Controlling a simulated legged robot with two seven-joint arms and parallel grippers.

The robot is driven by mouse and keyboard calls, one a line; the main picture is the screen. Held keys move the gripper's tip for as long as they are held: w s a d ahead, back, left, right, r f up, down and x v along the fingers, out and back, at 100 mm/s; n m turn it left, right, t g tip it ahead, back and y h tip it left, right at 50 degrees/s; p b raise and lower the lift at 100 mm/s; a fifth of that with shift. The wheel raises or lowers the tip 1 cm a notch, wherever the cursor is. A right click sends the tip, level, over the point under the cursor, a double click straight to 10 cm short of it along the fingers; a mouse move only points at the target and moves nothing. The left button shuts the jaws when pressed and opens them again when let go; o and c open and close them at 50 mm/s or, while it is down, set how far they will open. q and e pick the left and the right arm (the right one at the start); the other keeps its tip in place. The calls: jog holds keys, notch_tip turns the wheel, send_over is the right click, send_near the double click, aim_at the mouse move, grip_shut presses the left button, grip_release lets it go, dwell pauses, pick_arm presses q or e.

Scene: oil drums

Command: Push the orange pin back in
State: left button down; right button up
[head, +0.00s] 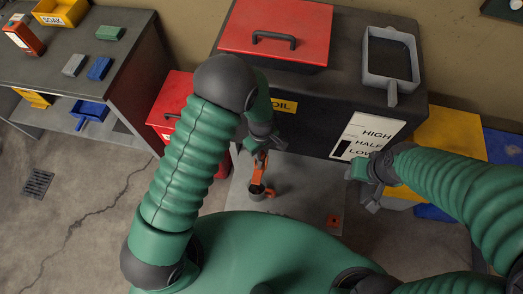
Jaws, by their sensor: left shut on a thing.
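The orange pin (258,170) is upright in the head view, below my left gripper (259,153). My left gripper is shut on its upper part. The pin's lower end is at a small dark round cup or socket (257,194); I cannot tell how far in it sits. A small orange piece (270,192) shows at the socket's right side. My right gripper (362,186) is apart from the pin, to the right, in front of the tank's level label; its fingers look spread and empty.
A dark oil tank (310,115) with a red lid (277,30) and a grey-framed tray (389,62) stands behind. A red box (172,100) and a workbench (125,60) are left. Yellow and blue boxes (450,135) are right. A red-orange square (333,220) lies on the grey floor plate.

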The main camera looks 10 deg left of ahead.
pick_arm(q)
jog(key=shift+f+b, duration=0.35)
jog(key=shift+f, duration=0.25)
jog(key=c, duration=1.2)
grip_release()
notch_tip(320, 180, up, 17)
jog(key=s+a+r+m+t, duration=0.1)
jog(key=s+a+m, duration=0.2)
jog(key=s+a+r+m, duration=0.1)
jog(key=s+a+m, duration=0.2)
jog(key=a, duration=0.1)
jog(key=s+a+r+m+t, duration=0.1)
jog(key=s+a+m, duration=0.2)
jog(key=m, duration=0.1)
jog(key=shift+s+a+r+t+p, duration=0.2)
jog(key=shift+s+r+t+p, duration=0.1)
jog(key=shift+s+p, duration=0.1)
